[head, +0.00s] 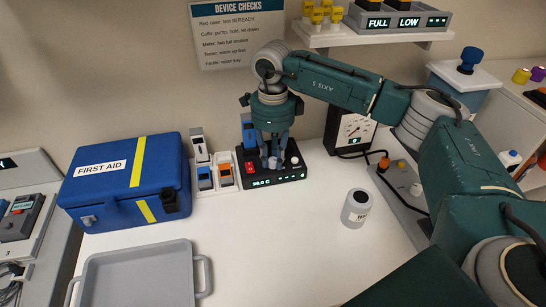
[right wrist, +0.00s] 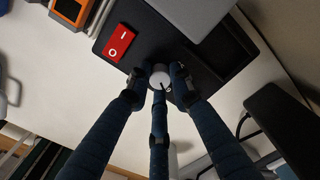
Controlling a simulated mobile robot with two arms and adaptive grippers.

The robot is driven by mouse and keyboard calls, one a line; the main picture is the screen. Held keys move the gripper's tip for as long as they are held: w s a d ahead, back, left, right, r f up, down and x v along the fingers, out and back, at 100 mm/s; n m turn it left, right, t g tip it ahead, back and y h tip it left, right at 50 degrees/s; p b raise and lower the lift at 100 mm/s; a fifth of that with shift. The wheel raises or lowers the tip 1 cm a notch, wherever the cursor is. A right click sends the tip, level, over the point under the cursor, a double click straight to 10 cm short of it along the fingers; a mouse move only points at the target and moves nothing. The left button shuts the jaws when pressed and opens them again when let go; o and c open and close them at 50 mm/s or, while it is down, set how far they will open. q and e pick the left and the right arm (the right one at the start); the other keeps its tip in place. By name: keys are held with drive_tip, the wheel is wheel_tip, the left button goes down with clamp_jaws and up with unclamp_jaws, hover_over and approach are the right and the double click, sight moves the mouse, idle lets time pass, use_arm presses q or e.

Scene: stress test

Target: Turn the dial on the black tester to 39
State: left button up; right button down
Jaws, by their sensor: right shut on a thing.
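The black tester (head: 287,178) stands on the white counter near the wall. Its front display (head: 263,183) is lit green with small digits, too small to read surely. A red rocker switch (head: 250,168) sits on its top left; it also shows in the right wrist view (right wrist: 117,43). My right gripper (head: 273,150) points down over the tester, its fingers shut around the grey dial (right wrist: 160,76). The dial has a dark pointer mark, and the fingers partly hide it. My left gripper is not in view.
A blue first aid case (head: 115,180) and small devices (head: 226,176) stand left of the tester. A grey tray (head: 140,275) lies in front. A grey-white canister (head: 356,208) stands to the right, a black gauge (head: 352,130) behind. The middle of the counter is clear.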

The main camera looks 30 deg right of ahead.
sight(273, 159)
drive_tip(key=shift+w+r, duration=0.1)
drive_tip(key=shift+r, duration=0.1)
drive_tip(key=c, duration=1.5)
unclamp_jaws()
drive_tip(key=shift+f, duration=0.1)
drive_tip(key=shift+c, duration=0.2)
wheel_tip(273, 159, up, 12)
